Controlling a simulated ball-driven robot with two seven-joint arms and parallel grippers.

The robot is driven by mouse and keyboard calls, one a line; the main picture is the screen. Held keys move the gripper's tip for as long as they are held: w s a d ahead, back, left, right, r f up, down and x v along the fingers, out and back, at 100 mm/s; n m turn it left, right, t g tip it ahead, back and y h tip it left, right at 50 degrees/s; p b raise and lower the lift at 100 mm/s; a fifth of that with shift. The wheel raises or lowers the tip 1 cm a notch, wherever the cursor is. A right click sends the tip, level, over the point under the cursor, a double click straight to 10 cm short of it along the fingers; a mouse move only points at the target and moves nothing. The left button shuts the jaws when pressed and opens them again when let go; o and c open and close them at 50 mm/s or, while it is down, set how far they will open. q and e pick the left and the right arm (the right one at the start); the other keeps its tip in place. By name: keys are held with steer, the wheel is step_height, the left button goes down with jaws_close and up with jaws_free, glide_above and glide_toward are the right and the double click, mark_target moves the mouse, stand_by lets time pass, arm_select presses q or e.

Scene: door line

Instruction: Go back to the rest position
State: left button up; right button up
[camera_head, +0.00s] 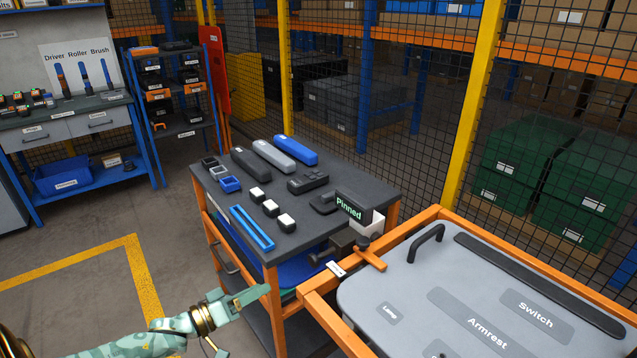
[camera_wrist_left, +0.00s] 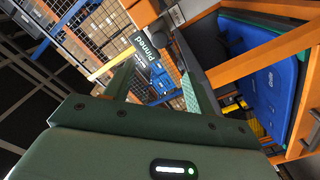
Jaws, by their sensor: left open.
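My left arm enters the head view from the bottom left, teal-patterned with a gold ring. My left gripper (camera_head: 245,318) is open and empty, in front of the near side of the cart and left of the orange frame. In the left wrist view its two fingers (camera_wrist_left: 155,78) stand apart with nothing between them. Beyond them the "Pinned" sign (camera_wrist_left: 146,46) shows, tilted in that view. My right gripper is in neither view.
The dark-topped cart (camera_head: 352,178) carries several cases, small blocks and a blue tray (camera_head: 252,228). An orange frame (camera_head: 320,312) holds a grey door panel (camera_head: 400,275) on the right. A workbench (camera_head: 70,122) stands back left. Floor at left is clear.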

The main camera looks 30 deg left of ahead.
arm_select(q)
steer(key=s+a+f+m+g+y, duration=0.2)
steer(key=s+a+f+m+y, duration=0.15)
steer(key=f, duration=0.45)
steer(key=s+a+f+m+g+y, duration=0.2)
steer(key=a+f+y, duration=0.15)
steer(key=f, duration=0.45)
steer(key=s+a+f+m+g+y, duration=0.15)
steer(key=s+f+g, duration=0.35)
steer(key=s+f, duration=0.55)
steer(key=s+d+f+m+g, duration=0.1)
steer(key=s+d+f+g, duration=0.1)
steer(key=s+d+f, duration=0.3)
steer(key=s+d+f+g, duration=0.1)
steer(key=s+f, duration=0.2)
steer(key=s, duration=0.3)
steer(key=s+d+f+m+g, duration=0.1)
steer(key=s+d+f+g, duration=0.1)
steer(key=s+d+f, duration=0.3)
steer(key=s+d+f+g+h, duration=0.1)
steer(key=s+d+g, duration=0.1)
steer(key=s+d, duration=0.7)
steer(key=shift+d+n+h, duration=0.35)
steer(key=shift+d+n, duration=0.05)
steer(key=shift+d, duration=0.65)
